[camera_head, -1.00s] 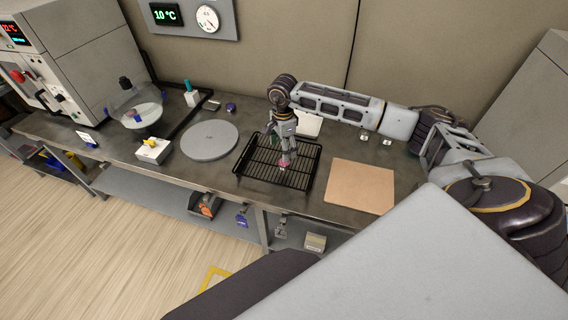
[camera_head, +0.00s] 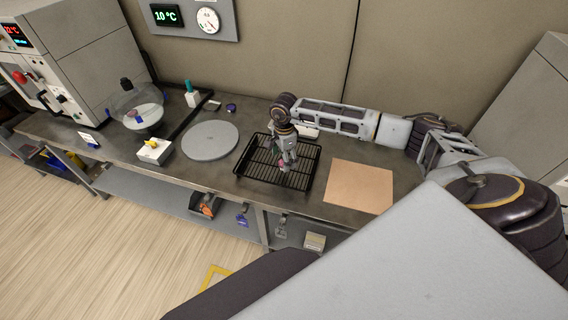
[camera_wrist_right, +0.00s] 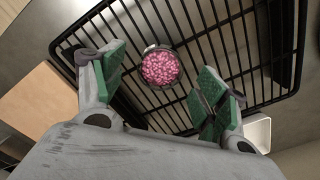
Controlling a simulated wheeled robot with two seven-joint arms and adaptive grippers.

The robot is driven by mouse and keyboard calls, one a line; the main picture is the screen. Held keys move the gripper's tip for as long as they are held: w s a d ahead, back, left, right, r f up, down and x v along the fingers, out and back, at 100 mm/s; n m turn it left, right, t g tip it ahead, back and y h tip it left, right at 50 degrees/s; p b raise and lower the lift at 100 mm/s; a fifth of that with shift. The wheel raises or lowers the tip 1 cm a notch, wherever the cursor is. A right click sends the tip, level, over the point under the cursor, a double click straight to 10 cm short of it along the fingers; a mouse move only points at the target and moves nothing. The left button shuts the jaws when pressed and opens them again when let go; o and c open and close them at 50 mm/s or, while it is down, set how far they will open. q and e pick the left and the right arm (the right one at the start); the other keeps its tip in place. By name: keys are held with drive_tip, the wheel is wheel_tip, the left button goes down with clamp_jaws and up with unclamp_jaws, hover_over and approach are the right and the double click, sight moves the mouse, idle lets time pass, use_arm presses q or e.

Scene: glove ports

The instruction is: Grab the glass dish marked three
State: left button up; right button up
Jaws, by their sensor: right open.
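A small round glass dish (camera_wrist_right: 160,67) filled with pink beads sits on the black wire rack (camera_wrist_right: 290,60). No number can be read on it. My right gripper (camera_wrist_right: 160,92) is open, with its green-padded fingers on either side of the dish and apart from it in the wrist view. In the head view my right gripper (camera_head: 285,165) points down over the middle of the wire rack (camera_head: 306,181) and mostly hides the dish. My left gripper is not in view.
A grey round plate (camera_head: 209,141) lies left of the rack, and a tan board (camera_head: 360,187) lies right. A white box with a yellow knob (camera_head: 153,151) and a glass bowl (camera_head: 140,108) stand farther left. A wall rises behind the bench.

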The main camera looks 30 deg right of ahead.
drive_tip(key=shift+f, duration=1)
drive_tip(key=c, duration=1.1)
drive_tip(key=shift+r, duration=0.15)
drive_tip(key=shift+r+b, duration=0.75)
drive_tip(key=shift+r, duration=4.15)
